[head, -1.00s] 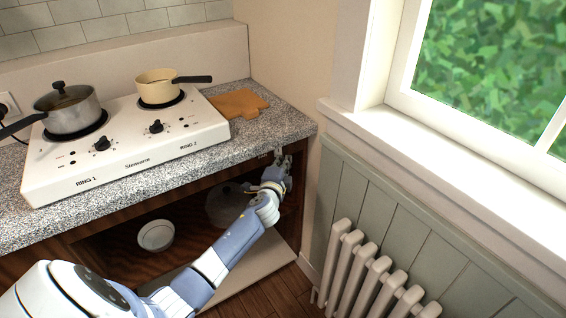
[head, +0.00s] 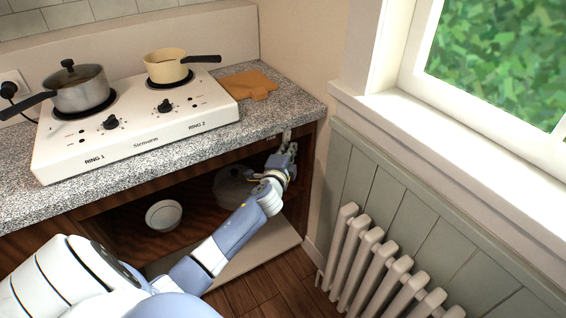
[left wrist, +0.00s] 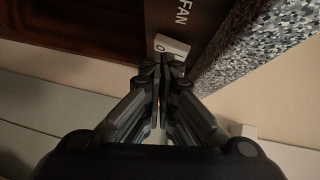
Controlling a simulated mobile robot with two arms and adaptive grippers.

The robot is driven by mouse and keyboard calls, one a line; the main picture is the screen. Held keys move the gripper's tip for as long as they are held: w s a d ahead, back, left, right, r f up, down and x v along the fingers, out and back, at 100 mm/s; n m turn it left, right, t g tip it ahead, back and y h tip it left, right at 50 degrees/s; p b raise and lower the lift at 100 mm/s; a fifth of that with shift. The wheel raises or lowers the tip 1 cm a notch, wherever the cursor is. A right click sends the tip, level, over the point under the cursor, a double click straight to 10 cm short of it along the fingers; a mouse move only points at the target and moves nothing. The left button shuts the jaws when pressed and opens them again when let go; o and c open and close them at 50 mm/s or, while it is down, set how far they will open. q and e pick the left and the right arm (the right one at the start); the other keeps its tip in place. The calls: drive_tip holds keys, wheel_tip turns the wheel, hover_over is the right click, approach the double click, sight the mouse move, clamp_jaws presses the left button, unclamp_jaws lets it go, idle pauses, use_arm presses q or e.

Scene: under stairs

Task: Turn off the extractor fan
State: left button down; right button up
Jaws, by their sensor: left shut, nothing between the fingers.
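In the left wrist view a small white switch (left wrist: 172,45) sits on a dark panel beside the lettering "FAN" (left wrist: 183,14). A dark mark shows on its face, but I cannot tell which way it is set. My left gripper (left wrist: 161,65) is shut and empty, its fingertips right at the near edge of the switch; I cannot tell whether they touch it. In the head view my left gripper (head: 284,154) reaches under the right end of the worktop, at the cupboard's right side, and largely hides the switch. My right gripper is not in view. No fan is visible.
A white two-ring hob (head: 140,136) with a grey pot (head: 80,92) and a cream pan (head: 166,67) stands on the speckled worktop (head: 290,105). The open cupboard below holds a white bowl (head: 163,215) and a lidded pot (head: 228,190). A radiator (head: 365,255) stands at right.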

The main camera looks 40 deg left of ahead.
use_arm(q)
drive_tip(key=v, duration=0.9)
drive_tip(key=shift+d, duration=0.2)
drive_tip(key=s+d+f+n+g+h+p, duration=0.15)
drive_tip(key=s+f, duration=0.25)
drive_tip(key=f, duration=0.7)
drive_tip(key=s+d+f+n+g+h, duration=0.1)
drive_tip(key=s+d+f+g, duration=0.3)
drive_tip(key=f, duration=0.6)
drive_tip(key=s+f+n+g+h, duration=0.15)
drive_tip(key=s+f, duration=0.35)
drive_tip(key=f, duration=0.6)
drive_tip(key=s+d+f+n+g, duration=0.2)
drive_tip(key=s+f, duration=0.4)
drive_tip(key=s, duration=0.6)
drive_tip(key=s+d+f+n+g+h+p, duration=0.1)
drive_tip(key=s+d+f+n+g, duration=0.1)
drive_tip(key=s+f, duration=0.4)
drive_tip(key=s+d+f+n+g+h, duration=0.1)
drive_tip(key=s+d+f+g, duration=0.2)
drive_tip(key=s, duration=1.4)
wheel_tip(320, 180, down, 4)
drive_tip(key=d, duration=0.3)
drive_tip(key=shift+s+n+p, duration=0.3)
drive_tip(key=shift+n+p, duration=0.05)
drive_tip(key=shift+n, duration=0.05)
drive_tip(key=shift+r, duration=0.1)
